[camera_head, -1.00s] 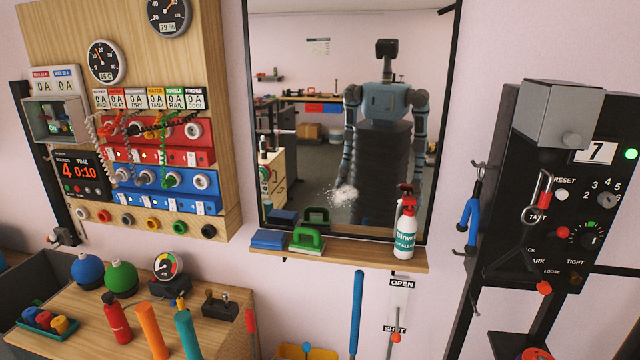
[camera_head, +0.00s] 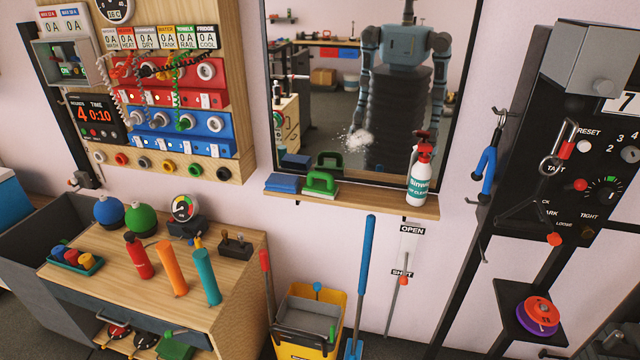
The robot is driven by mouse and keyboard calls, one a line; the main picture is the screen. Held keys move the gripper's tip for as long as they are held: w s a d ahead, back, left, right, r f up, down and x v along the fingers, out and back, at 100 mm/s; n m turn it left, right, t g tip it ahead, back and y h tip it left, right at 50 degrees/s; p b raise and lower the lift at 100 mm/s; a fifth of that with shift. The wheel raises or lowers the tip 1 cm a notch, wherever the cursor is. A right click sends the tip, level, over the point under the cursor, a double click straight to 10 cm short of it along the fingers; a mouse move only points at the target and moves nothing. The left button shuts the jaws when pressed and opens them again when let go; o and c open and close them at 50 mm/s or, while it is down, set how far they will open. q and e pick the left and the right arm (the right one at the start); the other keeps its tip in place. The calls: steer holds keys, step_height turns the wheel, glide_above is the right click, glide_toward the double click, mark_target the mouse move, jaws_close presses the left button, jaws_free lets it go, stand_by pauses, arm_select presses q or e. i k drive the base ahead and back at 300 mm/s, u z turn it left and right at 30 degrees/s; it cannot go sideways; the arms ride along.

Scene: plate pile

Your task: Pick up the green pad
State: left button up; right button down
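The green pad (camera_head: 321,184) has a raised handle and sits on the narrow wooden shelf (camera_head: 375,203) below the mirror. A blue pad (camera_head: 285,184) lies to its left on the same shelf. A white spray bottle with a red trigger head (camera_head: 419,180) stands at the shelf's right end. Neither of my grippers shows directly in the head view. The mirror shows a robot's reflection, too small to tell any gripper state.
A wooden bench (camera_head: 120,262) with several bottles stands at lower left. A yellow mop bucket (camera_head: 308,322) is on the floor below the shelf, with a blue pole (camera_head: 363,270) beside it. A black control stand (camera_head: 560,150) is at right.

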mark_target(329, 190)
steer(key=z, duration=1.35)
steer(key=i, duration=1.4)
steer(key=u, duration=0.35)
